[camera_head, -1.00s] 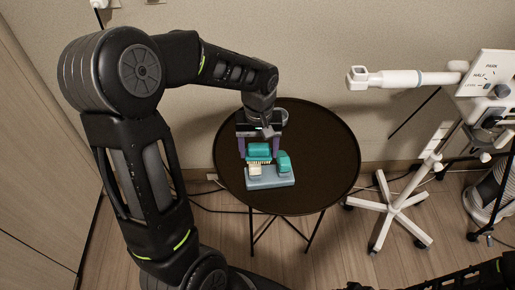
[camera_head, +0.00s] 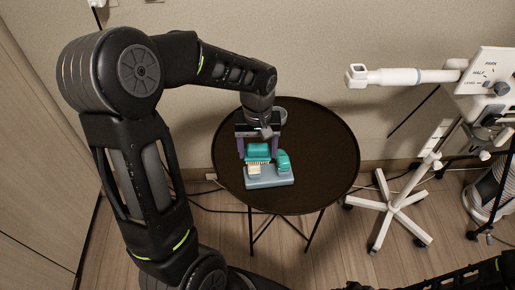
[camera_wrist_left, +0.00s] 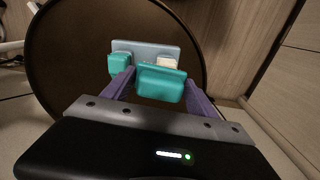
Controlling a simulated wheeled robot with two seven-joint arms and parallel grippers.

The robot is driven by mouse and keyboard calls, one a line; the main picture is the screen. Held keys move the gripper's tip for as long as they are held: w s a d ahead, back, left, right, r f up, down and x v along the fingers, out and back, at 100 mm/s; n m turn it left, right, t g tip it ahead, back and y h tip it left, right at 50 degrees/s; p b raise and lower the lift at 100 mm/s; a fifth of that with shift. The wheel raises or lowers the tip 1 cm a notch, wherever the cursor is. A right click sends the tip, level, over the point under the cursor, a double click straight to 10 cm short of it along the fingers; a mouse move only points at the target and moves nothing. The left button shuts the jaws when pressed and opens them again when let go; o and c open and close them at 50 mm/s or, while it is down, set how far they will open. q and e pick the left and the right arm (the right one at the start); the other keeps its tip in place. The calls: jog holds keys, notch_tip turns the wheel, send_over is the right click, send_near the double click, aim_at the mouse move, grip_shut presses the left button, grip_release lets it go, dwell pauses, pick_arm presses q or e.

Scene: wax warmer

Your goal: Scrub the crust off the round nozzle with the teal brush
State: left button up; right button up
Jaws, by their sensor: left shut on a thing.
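The teal brush (camera_head: 258,152) is between the two purple fingers of my left gripper (camera_head: 258,154), which is shut on it. Its pale bristles face down, above the back left part of a grey-blue base (camera_head: 272,182). A cream block (camera_head: 254,170) sits on that base under the bristles; I cannot tell whether they touch. The brush also shows in the left wrist view (camera_wrist_left: 161,82), with the base (camera_wrist_left: 150,48) beyond it. A white arm on the right ends in a boxy white head (camera_head: 358,76); I cannot tell if the round nozzle is there. My right gripper is out of view.
A teal rounded block (camera_head: 283,161) stands on the right of the base. The base rests on a round dark table (camera_head: 325,160), bare on its right. A white stand (camera_head: 390,208) with a labelled panel (camera_head: 485,75) stands to the right.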

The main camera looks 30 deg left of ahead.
pick_arm(q)
jog(key=shift+f+b, duration=0.45)
jog(key=shift+f, duration=0.15)
dwell(0.6)
jog(key=shift+a, duration=0.1)
jog(key=shift+s+a, duration=0.75)
jog(key=shift+w+d, duration=0.8)
jog(key=shift+d, duration=0.1)
jog(key=shift+a, duration=0.1)
jog(key=shift+s+a, duration=0.8)
